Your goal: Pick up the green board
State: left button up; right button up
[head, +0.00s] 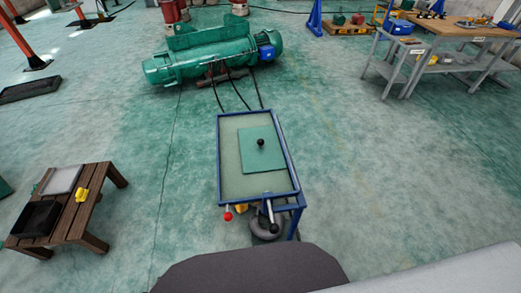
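The green board (262,158) is a flat, nearly square plate with a black ball knob (261,142) standing on it. It lies on the grey-green top of a blue-framed cart (234,184), towards the cart's right side. Neither of my grippers shows in the head view.
The cart has a red-knobbed lever (228,216) at its near edge. A green hoist (213,54) lies beyond it, with black cables. A wooden bench (72,221) with trays stands at left, a worktable (458,26) at far right. Floor beside the cart is clear.

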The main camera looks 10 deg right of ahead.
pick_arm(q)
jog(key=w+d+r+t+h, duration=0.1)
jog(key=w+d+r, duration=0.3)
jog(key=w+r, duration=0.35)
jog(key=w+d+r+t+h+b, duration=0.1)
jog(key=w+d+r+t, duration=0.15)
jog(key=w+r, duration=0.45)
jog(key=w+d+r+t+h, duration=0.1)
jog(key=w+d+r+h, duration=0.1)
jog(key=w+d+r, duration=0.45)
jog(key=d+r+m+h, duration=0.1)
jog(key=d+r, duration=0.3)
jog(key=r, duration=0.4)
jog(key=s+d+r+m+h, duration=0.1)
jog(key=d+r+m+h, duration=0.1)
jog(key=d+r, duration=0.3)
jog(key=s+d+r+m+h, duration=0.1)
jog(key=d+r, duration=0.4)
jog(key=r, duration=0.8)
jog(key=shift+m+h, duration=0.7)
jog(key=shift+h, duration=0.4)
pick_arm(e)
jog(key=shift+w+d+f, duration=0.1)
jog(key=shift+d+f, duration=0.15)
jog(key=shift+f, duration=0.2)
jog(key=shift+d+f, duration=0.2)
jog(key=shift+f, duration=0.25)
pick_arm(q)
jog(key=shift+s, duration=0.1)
